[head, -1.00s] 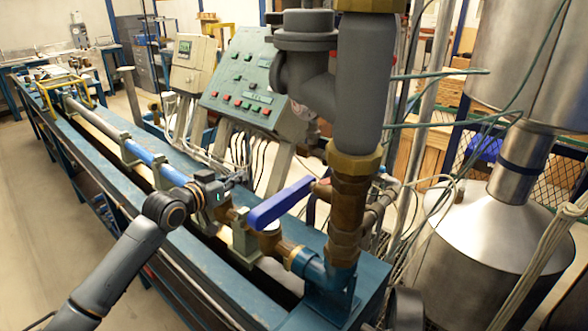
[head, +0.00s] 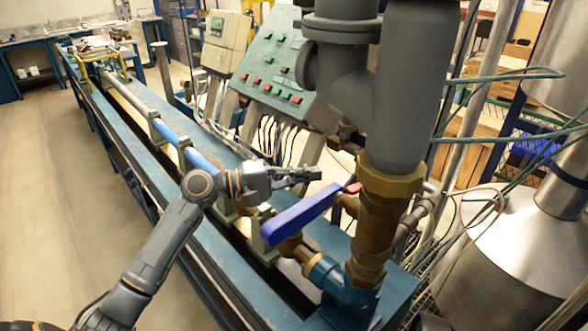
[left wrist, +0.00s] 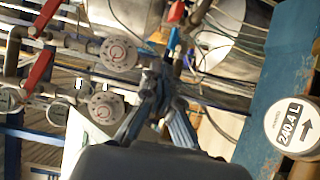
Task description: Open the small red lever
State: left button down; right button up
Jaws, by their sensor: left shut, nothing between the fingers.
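A small red lever (head: 353,187) shows in the head view just behind the blue lever, beside the brass fittings of the vertical pipe; most of it is hidden. The long blue lever (head: 300,217) slants up to the right in front of it. My left gripper (head: 314,173) is shut and empty, left of the red lever and apart from it, pointing right. In the left wrist view the gripper fingers (left wrist: 165,85) point up the picture. A small red part (left wrist: 176,12) shows beyond them, perhaps the same lever. My right gripper is not in view.
The thick grey pipe (head: 400,90) with its brass nut (head: 388,182) stands right of the gripper. The green control panel (head: 275,70) is behind. The left wrist view shows round gauges (left wrist: 118,52), larger red levers (left wrist: 40,68) and a 240.4 L meter (left wrist: 292,124).

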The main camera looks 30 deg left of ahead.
pick_arm(q)
jog(key=d+p, duration=0.3)
jog(key=d, duration=0.3)
jog(key=shift+w+d+p, duration=0.35)
jog(key=shift+w+p, duration=0.05)
jog(key=shift+f, duration=0.1)
jog(key=shift+s+d, duration=0.25)
jog(key=shift+s, duration=0.1)
jog(key=shift+w, duration=0.15)
